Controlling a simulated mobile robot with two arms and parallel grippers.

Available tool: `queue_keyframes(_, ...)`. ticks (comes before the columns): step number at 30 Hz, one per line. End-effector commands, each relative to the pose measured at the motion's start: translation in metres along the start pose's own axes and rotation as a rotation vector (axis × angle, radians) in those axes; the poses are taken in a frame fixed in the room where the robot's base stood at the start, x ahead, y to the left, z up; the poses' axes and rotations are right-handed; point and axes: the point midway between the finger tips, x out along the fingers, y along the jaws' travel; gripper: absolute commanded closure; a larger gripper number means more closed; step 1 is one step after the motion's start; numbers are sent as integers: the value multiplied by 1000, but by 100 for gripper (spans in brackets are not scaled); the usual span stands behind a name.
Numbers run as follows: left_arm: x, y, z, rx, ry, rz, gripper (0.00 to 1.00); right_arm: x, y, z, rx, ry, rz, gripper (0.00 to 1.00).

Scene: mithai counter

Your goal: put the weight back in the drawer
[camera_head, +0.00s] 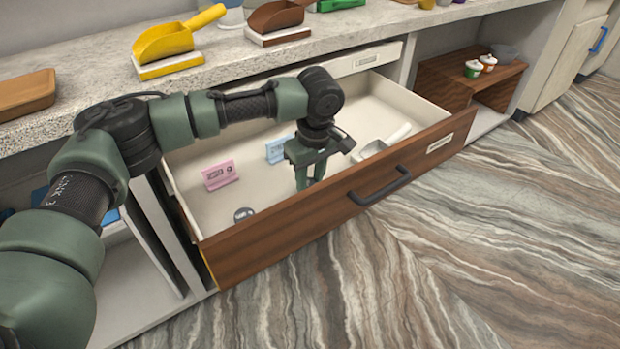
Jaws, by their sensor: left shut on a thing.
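The drawer (224,261) is pulled out below the counter, with a brown wooden front and a cream inside. My left gripper (309,181) points down inside it, just behind the front board. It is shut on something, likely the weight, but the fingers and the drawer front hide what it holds. A small dark round disc with a pale mark (243,214) lies on the drawer floor at the front left, apart from the gripper. I cannot tell whether it is another weight. My right gripper is not in view.
In the drawer are a pink card (220,175), a blue card (279,149) and a pale scoop (383,142). On the counter (95,82) are a yellow scoop (178,35), a brown scoop (276,16) and a brown tray (27,95). The striped floor in front is clear.

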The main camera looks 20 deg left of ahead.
Motion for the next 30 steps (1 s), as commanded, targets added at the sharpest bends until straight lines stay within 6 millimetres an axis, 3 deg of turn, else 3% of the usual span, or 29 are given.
queue_keyframes(18, 11, 0, 2, 0, -1, 0, 100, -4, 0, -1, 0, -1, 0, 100)
queue_keyframes(19, 11, 0, 1, 0, 0, 1, 60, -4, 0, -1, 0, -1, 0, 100)
queue_keyframes(21, 11, 0, 1, 0, 0, 1, 43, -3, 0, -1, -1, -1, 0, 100)
queue_keyframes(30, 11, 0, 2, 0, 0, 0, 43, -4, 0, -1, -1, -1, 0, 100)
